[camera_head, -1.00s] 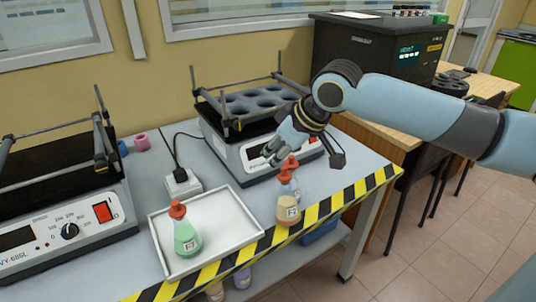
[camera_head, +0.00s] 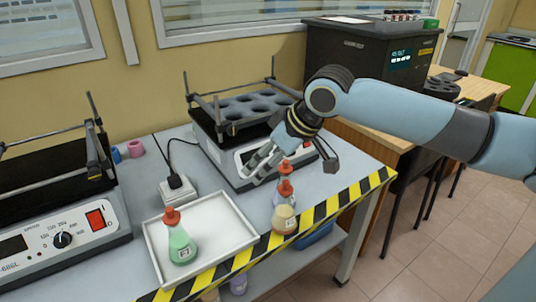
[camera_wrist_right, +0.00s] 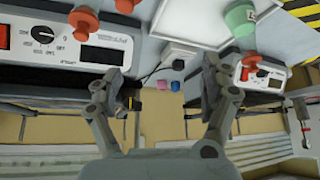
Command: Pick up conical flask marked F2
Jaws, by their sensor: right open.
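A yellow conical flask (camera_head: 284,222) with a red stopper stands near the striped front edge, and a purple flask (camera_head: 277,198) with a red stopper stands just behind it, partly hidden. A green flask (camera_head: 181,244) with a red stopper stands in the white tray; it also shows in the right wrist view (camera_wrist_right: 240,18). The labels are too small to read surely. My right gripper (camera_head: 257,170) is open and empty, left of and behind the yellow and purple flasks, in front of the shaker. In the right wrist view its fingers (camera_wrist_right: 163,82) are apart. My left gripper is out of view.
The white tray (camera_head: 232,202) lies left of the two flasks. A shaker (camera_head: 228,158) with a rack stands behind, another shaker (camera_head: 62,236) at the left. A white socket block (camera_head: 178,190) with a cable lies between them. Striped tape (camera_head: 335,203) marks the front edge.

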